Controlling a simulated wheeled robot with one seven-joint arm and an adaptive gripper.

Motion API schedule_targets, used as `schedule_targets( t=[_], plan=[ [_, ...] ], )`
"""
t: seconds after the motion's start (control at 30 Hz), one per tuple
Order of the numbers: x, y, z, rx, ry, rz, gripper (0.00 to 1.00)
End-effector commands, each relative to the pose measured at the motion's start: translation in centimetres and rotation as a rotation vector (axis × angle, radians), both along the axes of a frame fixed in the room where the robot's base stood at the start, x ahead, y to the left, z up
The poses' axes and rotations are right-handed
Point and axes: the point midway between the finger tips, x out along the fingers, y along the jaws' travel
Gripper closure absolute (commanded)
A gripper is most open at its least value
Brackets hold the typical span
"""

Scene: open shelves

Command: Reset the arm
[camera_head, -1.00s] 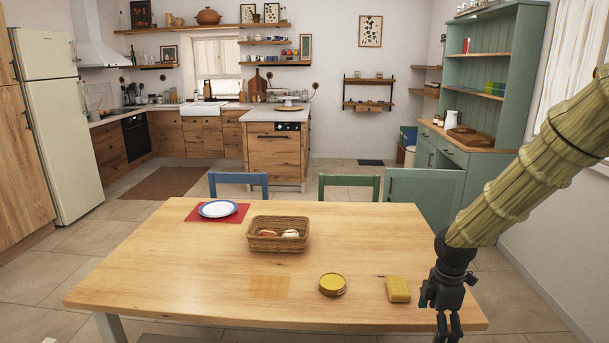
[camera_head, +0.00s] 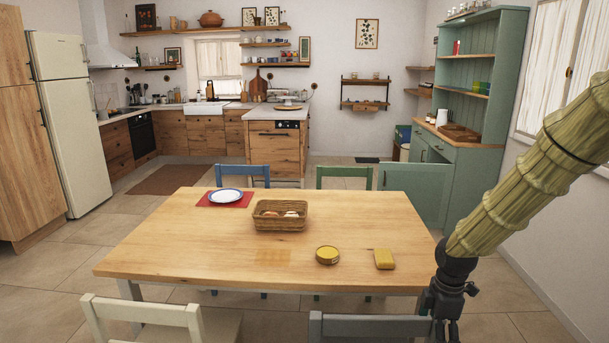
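My gripper (camera_head: 446,326) hangs at the lower right of the head view, at the end of my arm, which comes in from the right edge. It points down beyond the right front corner of the wooden table (camera_head: 190,250), beside a grey chair (camera_head: 372,326). Its fingertips lie at or past the bottom edge of the picture, so its opening does not show clearly. No held thing shows at it. A yellow sponge-like block (camera_head: 384,259) and a round yellow tin (camera_head: 327,255) lie on the table to its left.
A wicker basket (camera_head: 280,222) with a few items and a plate (camera_head: 226,196) on a red mat (camera_head: 243,203) are on the table. A cream chair (camera_head: 140,312) stands at the front left. Blue (camera_head: 256,170) and green (camera_head: 345,171) chairs stand behind. A green hutch (camera_head: 478,160) stands right.

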Motion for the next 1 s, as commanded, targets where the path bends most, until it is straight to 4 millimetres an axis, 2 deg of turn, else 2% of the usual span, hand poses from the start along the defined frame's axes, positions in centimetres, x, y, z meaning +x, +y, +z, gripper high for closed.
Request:
schedule_targets(
  t=[0.27,0.47,0.57,0.8,1.0],
  plan=[
    [-1.7,2.2,-4.5,0.031,0.013,-0.112,0.0],
    [-4.1,3.9,-8.9,0.058,0.026,-0.248,0.0],
    [-6.1,5.0,-11.9,0.073,0.038,-0.349,0.0],
    [-12.6,7.4,-19.4,0.096,0.063,-0.659,0.0],
    [-18.7,8.7,-24.4,0.086,0.075,-0.918,0.0]
  ],
)
